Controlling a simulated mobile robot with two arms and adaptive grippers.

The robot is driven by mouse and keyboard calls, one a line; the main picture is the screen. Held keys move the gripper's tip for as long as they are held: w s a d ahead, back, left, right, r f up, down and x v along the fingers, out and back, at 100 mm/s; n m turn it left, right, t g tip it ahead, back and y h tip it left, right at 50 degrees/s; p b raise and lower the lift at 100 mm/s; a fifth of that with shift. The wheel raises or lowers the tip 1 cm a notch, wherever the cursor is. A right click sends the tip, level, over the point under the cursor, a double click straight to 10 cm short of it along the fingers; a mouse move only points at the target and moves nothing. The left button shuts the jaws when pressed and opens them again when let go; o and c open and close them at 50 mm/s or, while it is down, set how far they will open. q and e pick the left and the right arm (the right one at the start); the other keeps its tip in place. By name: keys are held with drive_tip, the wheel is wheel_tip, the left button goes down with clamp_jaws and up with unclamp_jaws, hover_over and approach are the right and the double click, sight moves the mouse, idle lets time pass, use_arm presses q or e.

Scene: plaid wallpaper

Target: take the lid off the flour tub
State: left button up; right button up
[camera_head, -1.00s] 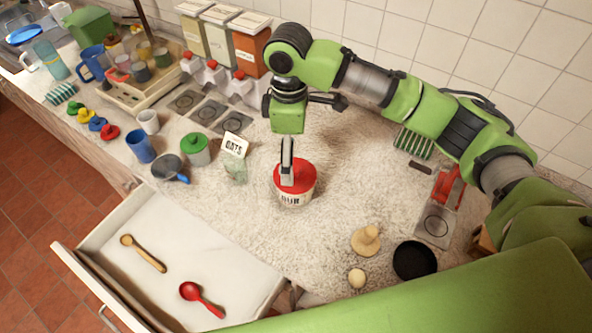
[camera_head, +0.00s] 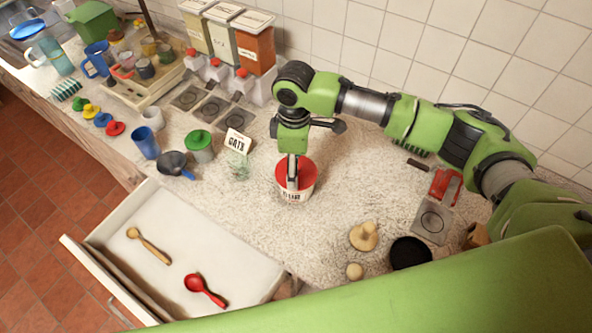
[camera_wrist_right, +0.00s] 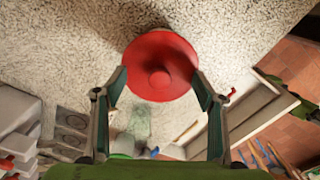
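The flour tub (camera_head: 297,196) stands upright on the counter, a white tub with a dark label I cannot read clearly. Its red lid (camera_head: 306,172) is on top. In the right wrist view the round lid (camera_wrist_right: 160,50) with a small central knob lies between my fingertips. My right gripper (camera_head: 292,183) is over the tub, pointing down, one finger hiding part of the lid. In the wrist view the gripper's fingers (camera_wrist_right: 160,76) are spread wide, one on each side of the lid's near edge; I cannot tell whether they touch it. My left gripper is not in view.
An oats sign (camera_head: 238,142) and a green-lidded jar (camera_head: 200,147) stand left of the tub. An open drawer (camera_head: 190,235) holds a wooden spoon (camera_head: 148,245) and a red spoon (camera_head: 204,290). A black round dish (camera_head: 410,253) is at front right.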

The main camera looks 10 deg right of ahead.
drive_tip(key=shift+s, duration=0.35)
drive_tip(key=c, duration=0.9)
drive_tip(key=shift+w+d+f, duration=0.1)
drive_tip(key=shift+f, duration=0.05)
drive_tip(key=shift+c, duration=0.7)
